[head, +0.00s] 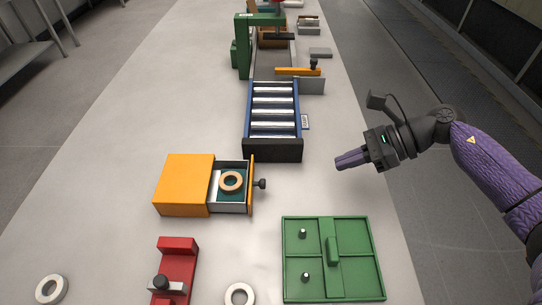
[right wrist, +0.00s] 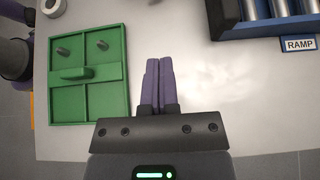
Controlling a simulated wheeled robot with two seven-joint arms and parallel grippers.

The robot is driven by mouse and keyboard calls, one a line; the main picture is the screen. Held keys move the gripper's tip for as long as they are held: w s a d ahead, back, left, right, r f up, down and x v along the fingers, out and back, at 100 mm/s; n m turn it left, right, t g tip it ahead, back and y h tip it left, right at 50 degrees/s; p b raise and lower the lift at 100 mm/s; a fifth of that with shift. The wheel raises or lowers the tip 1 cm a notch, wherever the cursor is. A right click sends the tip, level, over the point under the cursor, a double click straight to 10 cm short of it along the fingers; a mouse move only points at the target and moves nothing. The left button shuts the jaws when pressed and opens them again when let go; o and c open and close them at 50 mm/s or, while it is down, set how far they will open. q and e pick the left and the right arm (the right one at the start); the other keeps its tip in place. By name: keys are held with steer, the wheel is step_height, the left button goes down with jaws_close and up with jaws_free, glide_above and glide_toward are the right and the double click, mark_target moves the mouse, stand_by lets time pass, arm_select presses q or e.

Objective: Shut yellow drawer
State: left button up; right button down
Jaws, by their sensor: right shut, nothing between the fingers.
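The yellow drawer unit (head: 184,183) stands on the table left of centre in the head view. Its drawer (head: 233,206) is pulled out to the right, with a dark knob (head: 260,184) on its front. A tan ring (head: 231,181) lies inside the open drawer. My right gripper (head: 338,163) is shut and empty, above the table to the right of the knob and apart from it. Its closed fingers show in the right wrist view (right wrist: 158,82). The drawer is not in the right wrist view. My left gripper is not in view.
A green tray (head: 287,260) with pegs lies at the front right, and a blue roller ramp (head: 247,125) stands behind. A red fixture (head: 178,262) and white rings (head: 240,286) (head: 42,291) are in front. The table is clear between the knob and my right gripper.

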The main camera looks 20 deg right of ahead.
mark_target(226, 184)
steer(key=shift+w+a+f, duration=0.15)
steer(key=shift+a+f, duration=0.05)
steer(key=shift+a, duration=0.05)
steer(key=x, duration=0.6)
steer(key=shift+a+f, duration=0.2)
steer(key=shift+a, duration=0.15)
steer(key=a, duration=0.1)
steer(key=a+f, duration=0.1)
steer(key=a, duration=0.1)
steer(key=w+a, duration=0.1)
steer(key=a, duration=0.1)
steer(key=shift+f+b, duration=0.3)
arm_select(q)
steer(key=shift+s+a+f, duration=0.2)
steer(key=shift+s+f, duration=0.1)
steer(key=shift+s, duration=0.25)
arm_select(e)
steer(key=shift+w+a, duration=0.2)
steer(key=shift+a, duration=0.2)
steer(key=a, duration=0.2)
steer(key=w+a, duration=0.1)
steer(key=a, duration=0.2)
steer(key=w+a, duration=0.1)
steer(key=a, duration=0.1)
steer(key=shift+a+b, duration=0.35)
steer(key=shift+b, duration=0.05)
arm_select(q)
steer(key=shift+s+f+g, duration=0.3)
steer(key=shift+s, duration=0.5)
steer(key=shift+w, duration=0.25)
